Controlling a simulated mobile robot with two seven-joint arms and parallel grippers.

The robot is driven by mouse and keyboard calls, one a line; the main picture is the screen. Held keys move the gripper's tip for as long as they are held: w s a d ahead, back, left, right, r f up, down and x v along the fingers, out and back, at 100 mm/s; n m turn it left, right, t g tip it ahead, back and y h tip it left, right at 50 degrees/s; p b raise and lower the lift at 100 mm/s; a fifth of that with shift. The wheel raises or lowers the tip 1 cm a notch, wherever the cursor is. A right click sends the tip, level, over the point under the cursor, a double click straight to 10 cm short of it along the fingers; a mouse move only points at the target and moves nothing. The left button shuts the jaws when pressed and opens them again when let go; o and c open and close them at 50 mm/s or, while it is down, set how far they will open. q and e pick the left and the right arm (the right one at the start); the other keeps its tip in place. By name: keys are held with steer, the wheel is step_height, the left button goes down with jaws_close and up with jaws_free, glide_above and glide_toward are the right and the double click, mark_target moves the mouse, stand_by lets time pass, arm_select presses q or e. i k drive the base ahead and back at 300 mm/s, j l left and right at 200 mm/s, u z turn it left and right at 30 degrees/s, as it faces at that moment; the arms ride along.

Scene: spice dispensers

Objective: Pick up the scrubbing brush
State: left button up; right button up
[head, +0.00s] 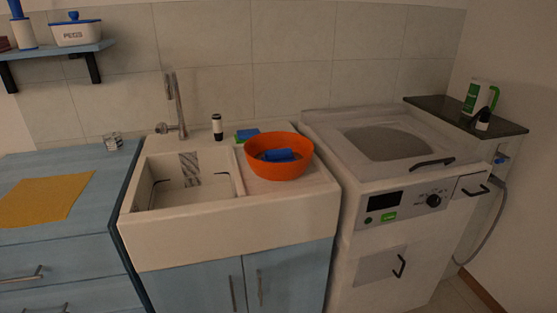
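An orange bowl (303,158) stands on the drainboard to the right of the sink basin. A blue object (278,155) lies inside the bowl, partly hidden by its rim; it may be the scrubbing brush, but its bristles cannot be made out. A small upright black-and-white item (217,127) stands behind the sink, too small to identify surely. Neither of my grippers is in view.
A green-and-blue sponge (247,135) lies behind the bowl. The tap (178,105) rises behind the white sink (230,222). A washing machine (395,190) stands at the right. A yellow cloth (45,200) lies on the left blue counter (105,178).

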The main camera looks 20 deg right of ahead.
mark_target(280, 155)
steer(key=z, duration=2.3)
steer(key=j, duration=0.75)
steer(key=j+z, duration=0.15)
steer(key=j, duration=0.65)
steer(key=k, duration=0.05)
